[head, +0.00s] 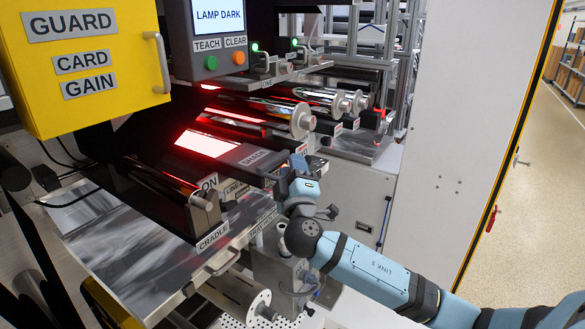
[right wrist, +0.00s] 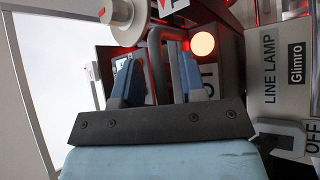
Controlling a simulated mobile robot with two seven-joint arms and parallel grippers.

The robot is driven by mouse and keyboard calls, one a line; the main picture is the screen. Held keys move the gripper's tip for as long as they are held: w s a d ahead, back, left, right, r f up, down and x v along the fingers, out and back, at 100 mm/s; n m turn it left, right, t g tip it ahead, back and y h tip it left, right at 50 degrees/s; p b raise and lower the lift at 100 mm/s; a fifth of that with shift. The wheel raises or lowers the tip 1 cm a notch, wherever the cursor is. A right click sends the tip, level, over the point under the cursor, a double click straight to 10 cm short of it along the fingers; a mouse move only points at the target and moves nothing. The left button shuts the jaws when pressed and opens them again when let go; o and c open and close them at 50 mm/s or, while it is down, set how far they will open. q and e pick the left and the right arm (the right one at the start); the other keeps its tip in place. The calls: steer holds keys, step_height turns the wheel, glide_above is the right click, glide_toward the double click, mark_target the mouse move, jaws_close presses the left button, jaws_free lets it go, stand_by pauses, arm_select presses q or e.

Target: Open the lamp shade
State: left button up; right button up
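The lamp shade is a grey flat cover marked SHADE (head: 252,157) beside the glowing red lamp strip (head: 205,143) in the head view; the strip is partly uncovered. My right gripper (head: 298,163) is at the right end of the shade. In the right wrist view, a dark bent bar handle (right wrist: 157,48) runs between the two blue fingers of my right gripper (right wrist: 155,75). The gap between the fingers is narrow; I cannot tell whether they press on the bar. My left gripper is not in view.
A yellow guard box (head: 90,60) and a display reading LAMP DARK (head: 219,17) stand at the upper left. Shiny rollers (head: 325,100) lie behind the shade. The cradle plate (head: 130,250) is in front. A LINE LAMP block (right wrist: 275,75) is close to the right of the fingers.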

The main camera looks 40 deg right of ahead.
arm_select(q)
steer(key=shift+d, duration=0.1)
arm_select(e)
jaws_close()
